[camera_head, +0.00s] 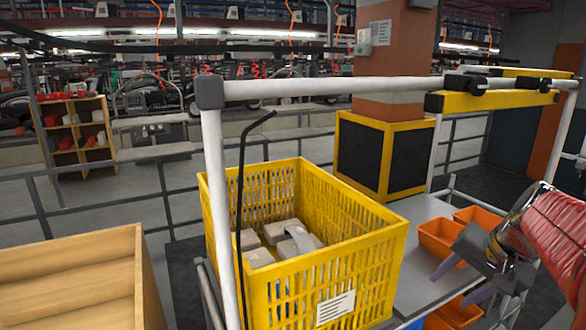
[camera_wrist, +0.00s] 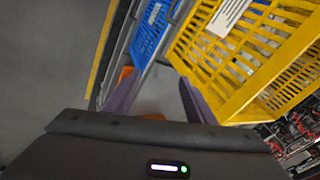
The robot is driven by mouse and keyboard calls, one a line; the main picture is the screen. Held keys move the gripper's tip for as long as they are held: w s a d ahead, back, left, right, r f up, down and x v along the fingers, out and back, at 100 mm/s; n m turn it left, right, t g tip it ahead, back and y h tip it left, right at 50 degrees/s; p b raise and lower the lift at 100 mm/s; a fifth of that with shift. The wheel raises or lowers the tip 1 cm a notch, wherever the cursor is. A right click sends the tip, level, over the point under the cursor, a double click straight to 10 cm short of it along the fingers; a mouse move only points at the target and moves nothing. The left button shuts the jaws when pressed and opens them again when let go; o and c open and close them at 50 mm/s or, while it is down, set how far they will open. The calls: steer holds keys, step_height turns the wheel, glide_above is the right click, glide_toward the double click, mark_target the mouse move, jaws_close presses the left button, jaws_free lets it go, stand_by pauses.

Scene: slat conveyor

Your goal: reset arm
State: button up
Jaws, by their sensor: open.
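My gripper (camera_head: 462,281) is at the right of the head view, over the grey table (camera_head: 425,210) and close to the orange bins. Its two fingers are apart with nothing between them. In the wrist view my gripper (camera_wrist: 157,92) also shows open, its fingers pointing up the picture. The arm comes in from the right edge with a red ribbed sleeve. Whether the fingers touch an orange bin cannot be told.
A yellow crate (camera_head: 330,270) holding several grey boxes (camera_head: 270,238) stands left of my gripper. Orange bins (camera_head: 437,238) sit near the gripper. A white frame (camera_head: 330,88) rises around the crate. A blue crate (camera_wrist: 150,30) shows beside the yellow one. A wooden box (camera_head: 75,265) stands lower left.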

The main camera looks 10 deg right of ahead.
steer(key=s+a+f+n, duration=0.2)
steer(key=s+a+n, duration=0.3)
steer(key=a, duration=0.6)
steer(key=s+a+f+n, duration=0.2)
steer(key=s+a+n, duration=0.3)
steer(key=a, duration=0.7)
steer(key=shift+s+f+h, duration=0.3)
steer(key=shift+s+h, duration=0.1)
steer(key=shift+s, duration=0.85)
steer(key=shift+a, duration=0.1)
steer(key=shift+c, duration=0.5)
